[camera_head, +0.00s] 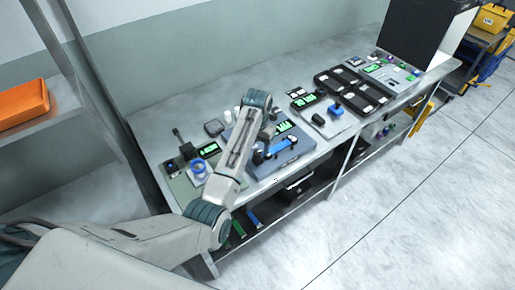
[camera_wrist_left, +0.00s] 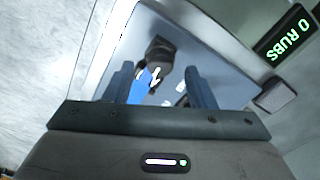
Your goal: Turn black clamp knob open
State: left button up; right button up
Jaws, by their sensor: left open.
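The black clamp knob (camera_wrist_left: 160,52) shows in the left wrist view, on a grey-blue device plate, beside a blue strip (camera_wrist_left: 140,86) with a white mark. My left gripper (camera_wrist_left: 158,70) is open, its two dark fingers apart on either side of the line to the knob. The knob appears just beyond the fingertips, with nothing held between them. In the head view my left arm reaches over the rubbing device (camera_head: 284,160) and hides part of it. The blue strip (camera_head: 281,145) lies across its top. My right gripper is not in view.
On the table (camera_head: 160,115), a blue ring (camera_head: 200,168) stands left of my arm, and black trays (camera_head: 340,82) lie right. An orange bin (camera_head: 22,103) is on the left shelf.

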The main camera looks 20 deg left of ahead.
aim_at(261, 153)
pick_arm(q)
jog(key=shift+f, duration=1.35)
jog(key=c, duration=1)
